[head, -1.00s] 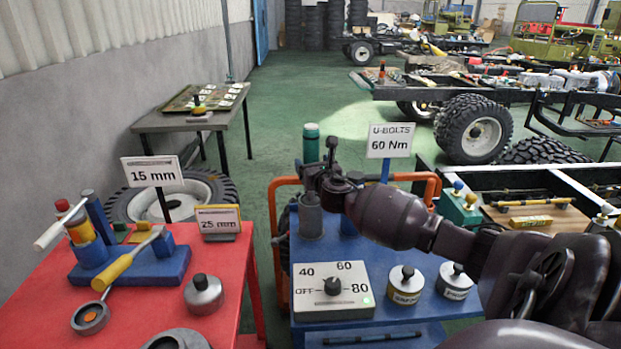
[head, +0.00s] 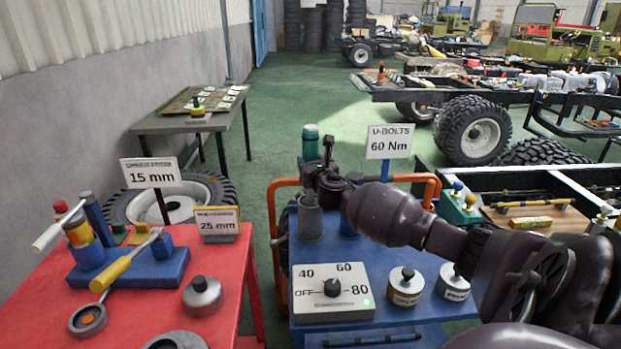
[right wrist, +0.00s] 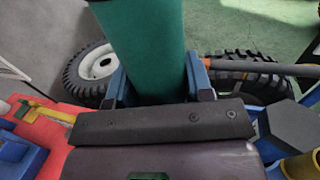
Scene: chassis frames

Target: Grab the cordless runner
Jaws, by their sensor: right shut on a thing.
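A tool with a teal-green cylindrical top (head: 310,145), which I take to be the cordless runner, stands upright at the back left of the blue cart. In the right wrist view its teal body (right wrist: 150,45) fills the space between the two blue fingers. My right gripper (head: 324,176) is shut on it, reaching in from the right. Below the gripper is a grey cylindrical part (head: 310,220); I cannot tell whether it belongs to the tool or is a holder. My left gripper is not in view.
The blue cart (head: 455,330) carries a dial box (head: 315,308), two knobbed weights (head: 405,290) and a "U-BOLTS 60 Nm" sign (head: 389,142). An orange rail (head: 281,250) runs behind it. A red table (head: 225,265) with tools stands left. Green floor lies open beyond.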

